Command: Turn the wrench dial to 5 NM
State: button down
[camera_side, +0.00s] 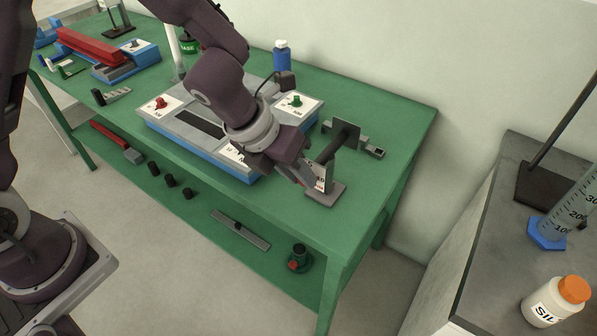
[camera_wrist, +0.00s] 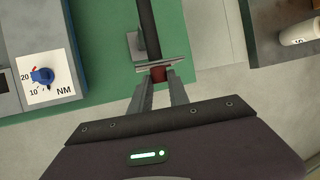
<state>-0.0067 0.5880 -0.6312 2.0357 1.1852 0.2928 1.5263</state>
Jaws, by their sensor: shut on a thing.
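The NM dial has a blue knob on a white plate (camera_wrist: 45,78) marked 10 and 20, at the left of the wrist view. Which mark the knob points at is too small to tell. In the side view my arm hides most of this plate. My gripper (camera_wrist: 158,80) is to the right of the dial, away from it. Its fingers are shut on a dark red piece (camera_wrist: 158,74) at the near end of a black bar (camera_wrist: 148,30). In the side view my gripper (camera_side: 308,178) is at an upright labelled plate on a small grey stand (camera_side: 325,195), where the black bar (camera_side: 337,143) shows.
The blue-grey panel also carries a red knob (camera_side: 160,103) and a green knob (camera_side: 295,100). A blue bottle (camera_side: 282,57) stands behind it. The green bench (camera_side: 405,125) is clear to the right of the stand. A grey side table (camera_side: 487,220) stands farther right.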

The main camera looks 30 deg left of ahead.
jog(key=shift+a, duration=0.1)
jog(key=shift+a+f+n+t+h, duration=0.25)
jog(key=shift+f+n+t+h, duration=0.45)
jog(key=shift+h, duration=1.95)
jog(key=shift+a+f+n+t+h, duration=0.2)
jog(key=shift+n+t+h, duration=0.6)
jog(key=shift+h, duration=1.9)
jog(key=shift+a+f+n+t+h, duration=0.4)
jog(key=shift+n+h, duration=0.7)
jog(key=shift+h, duration=1.55)
jog(key=shift+d, duration=0.2)
jog(key=c, duration=1.2)
grip_release()
jog(key=shift+c, duration=0.2)
